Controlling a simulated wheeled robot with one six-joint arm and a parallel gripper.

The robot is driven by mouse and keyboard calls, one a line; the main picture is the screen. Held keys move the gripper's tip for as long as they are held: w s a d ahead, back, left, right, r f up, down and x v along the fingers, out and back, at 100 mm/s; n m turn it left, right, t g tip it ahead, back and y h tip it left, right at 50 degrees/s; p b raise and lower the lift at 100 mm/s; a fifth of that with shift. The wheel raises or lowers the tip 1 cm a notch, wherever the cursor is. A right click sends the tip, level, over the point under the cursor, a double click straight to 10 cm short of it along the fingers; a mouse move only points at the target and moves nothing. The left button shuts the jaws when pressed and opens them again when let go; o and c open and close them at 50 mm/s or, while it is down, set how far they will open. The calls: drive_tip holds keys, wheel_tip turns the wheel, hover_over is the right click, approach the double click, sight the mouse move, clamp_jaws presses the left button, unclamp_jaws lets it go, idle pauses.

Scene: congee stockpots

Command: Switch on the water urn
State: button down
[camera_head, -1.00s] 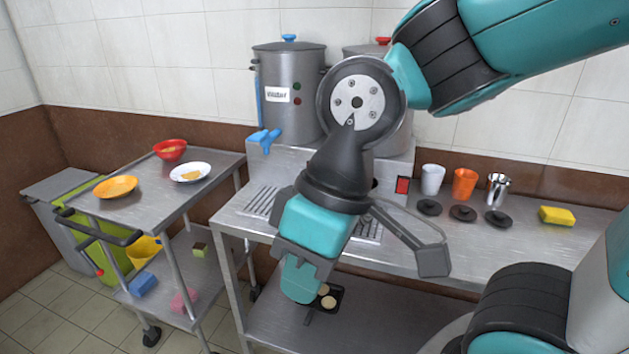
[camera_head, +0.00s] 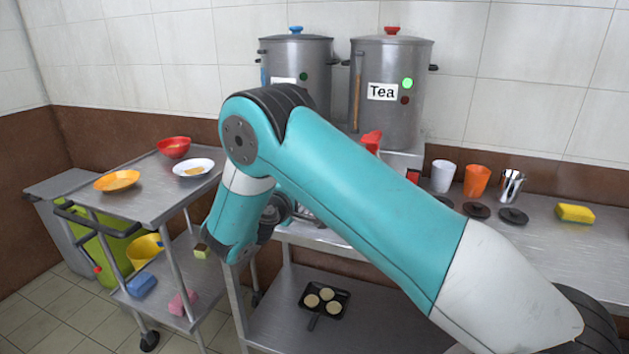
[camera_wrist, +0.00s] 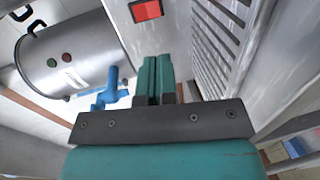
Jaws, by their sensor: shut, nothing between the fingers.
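The water urn (camera_head: 313,52) is a grey pot with a blue lid knob at the back left of the counter. My arm hides its lower part, and its label is partly covered. In the wrist view the water urn (camera_wrist: 85,58) shows a blue tap (camera_wrist: 108,91) and two small lights, red and green, both looking dark. A red rocker switch (camera_wrist: 146,10) sits on the metal panel ahead of my gripper. My gripper (camera_wrist: 155,65) is shut and empty, apart from the switch and the tap. In the head view my arm hides the gripper.
The tea urn (camera_head: 392,113) stands to the right with a lit green light and a red tap (camera_head: 371,141). Another red switch (camera_head: 413,177) is on the stand's right side. Cups (camera_head: 477,181) and dark lids stand further right. A cart (camera_head: 150,202) with dishes is at left.

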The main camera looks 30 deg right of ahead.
drive_tip(key=shift+w, duration=0.1)
idle(0.3)
drive_tip(key=p+x, duration=0.1)
drive_tip(key=x, duration=0.5)
drive_tip(key=p+x, duration=0.2)
drive_tip(key=x, duration=0.5)
drive_tip(key=shift+w+d+r, duration=0.1)
drive_tip(key=shift+d+r, duration=0.1)
drive_tip(key=shift+w+d, duration=0.2)
drive_tip(key=shift+d, duration=0.05)
drive_tip(key=shift+f, duration=0.1)
